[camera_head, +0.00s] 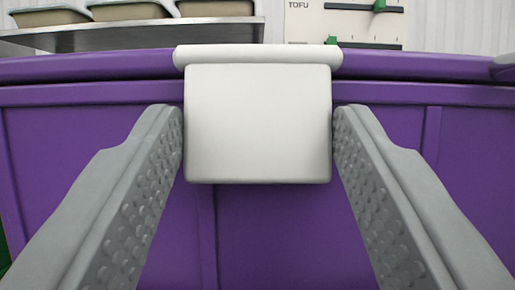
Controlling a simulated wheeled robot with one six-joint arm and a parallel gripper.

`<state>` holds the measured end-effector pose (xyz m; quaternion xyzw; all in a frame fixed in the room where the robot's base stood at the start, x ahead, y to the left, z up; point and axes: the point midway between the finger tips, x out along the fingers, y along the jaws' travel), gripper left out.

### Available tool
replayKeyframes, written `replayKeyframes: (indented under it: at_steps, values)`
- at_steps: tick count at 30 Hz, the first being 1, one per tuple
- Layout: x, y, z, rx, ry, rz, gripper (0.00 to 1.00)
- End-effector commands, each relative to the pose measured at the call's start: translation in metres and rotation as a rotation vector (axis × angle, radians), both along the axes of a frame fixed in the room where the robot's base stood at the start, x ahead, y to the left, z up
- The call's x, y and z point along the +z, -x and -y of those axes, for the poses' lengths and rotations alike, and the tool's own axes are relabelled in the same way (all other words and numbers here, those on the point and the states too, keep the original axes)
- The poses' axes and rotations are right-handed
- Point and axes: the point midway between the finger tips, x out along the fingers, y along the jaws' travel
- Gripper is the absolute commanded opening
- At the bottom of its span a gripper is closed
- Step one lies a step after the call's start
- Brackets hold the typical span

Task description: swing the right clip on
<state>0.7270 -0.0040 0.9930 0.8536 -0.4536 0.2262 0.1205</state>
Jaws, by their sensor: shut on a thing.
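A white clip (258,125) hangs at the rim of a purple container (90,150) in the middle of the view. Its rounded top bar lies along the purple rim and its flat plate hangs down in front of the purple wall. My gripper (258,130) has one grey finger on each side of the plate, with the fingertips against its left and right edges. The gripper is shut on the clip. The clip's back side is hidden.
Behind the rim, a metal shelf (140,36) at the upper left holds several tan-filled trays (130,10). A pale panel (345,25) marked TOFU, with green sliders, stands at the back. A grey piece (503,68) shows on the rim at the far right.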

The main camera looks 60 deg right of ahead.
Motion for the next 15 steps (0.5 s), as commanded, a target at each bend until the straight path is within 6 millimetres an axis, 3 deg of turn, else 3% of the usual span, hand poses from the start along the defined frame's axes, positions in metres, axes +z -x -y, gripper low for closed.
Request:
replayKeyframes:
  at_steps: [1, 4, 15]
  values:
    - [-0.0003, 0.0001, -0.0001, 0.000, -0.001, -0.001, 0.55]
    - [-0.0003, 0.0000, -0.0002, 0.000, -0.001, -0.001, 0.73]
    - [-0.0023, 0.0018, -0.0037, 0.002, -0.001, -0.001, 0.73]
